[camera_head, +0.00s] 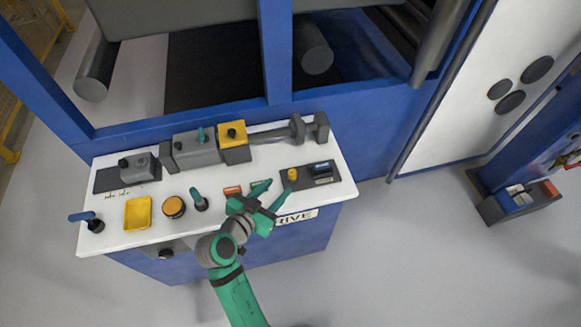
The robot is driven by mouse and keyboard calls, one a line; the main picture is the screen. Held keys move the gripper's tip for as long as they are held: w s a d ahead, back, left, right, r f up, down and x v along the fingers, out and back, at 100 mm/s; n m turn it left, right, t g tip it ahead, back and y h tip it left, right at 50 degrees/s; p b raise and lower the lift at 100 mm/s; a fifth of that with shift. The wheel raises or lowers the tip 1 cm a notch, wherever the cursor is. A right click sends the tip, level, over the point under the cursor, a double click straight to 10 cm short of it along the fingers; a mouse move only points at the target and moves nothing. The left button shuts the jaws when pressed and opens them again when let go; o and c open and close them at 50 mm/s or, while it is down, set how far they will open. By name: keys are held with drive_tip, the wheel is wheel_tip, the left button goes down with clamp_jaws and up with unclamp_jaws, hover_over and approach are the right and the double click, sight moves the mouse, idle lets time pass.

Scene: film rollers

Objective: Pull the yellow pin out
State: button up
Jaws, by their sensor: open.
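The yellow pin (292,174) is a small upright piece at the left part of a dark grey plate (306,181), near the right end of the white panel top. It appears seated in the plate; its lower part cannot be made out. My gripper (275,190) has green fingers spread apart, with nothing between them. It is over the front edge of the panel, just left of and nearer than the pin, and appears apart from it. The fingers partly cover the small coloured labels or buttons there.
The white panel top (221,175) holds a blue-topped switch (321,169) right of the pin, a yellow tray (138,212), a round orange button (174,206), a green lever (197,196) and a yellow block (233,137). Blue machine frame stands behind.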

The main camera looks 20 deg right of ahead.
sight(292, 173)
drive_tip(key=shift+w+d, duration=0.2)
drive_tip(key=shift+w, duration=0.1)
drive_tip(key=x, duration=1)
drive_tip(key=shift+d, duration=0.2)
